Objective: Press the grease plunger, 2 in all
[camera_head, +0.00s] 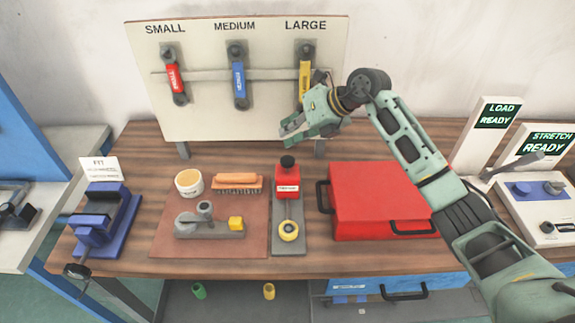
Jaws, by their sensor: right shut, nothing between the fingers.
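A red grease dispenser (287,182) with a black knob plunger (287,161) on top stands on a grey base plate (289,242) in the middle of the bench. The plunger knob shows raised above the red body. My right gripper (292,127) comes in from the right and is above and a little behind the plunger, apart from it. Its fingers are shut with nothing between them. My left gripper is out of view.
A red case (380,195) lies right of the dispenser. A brown mat (165,240) on the left bears a white tub (189,182), an orange brush (237,182) and a grey fixture (210,228). A blue vise (105,222) is farther left. A board (210,110) with hanging tools stands behind.

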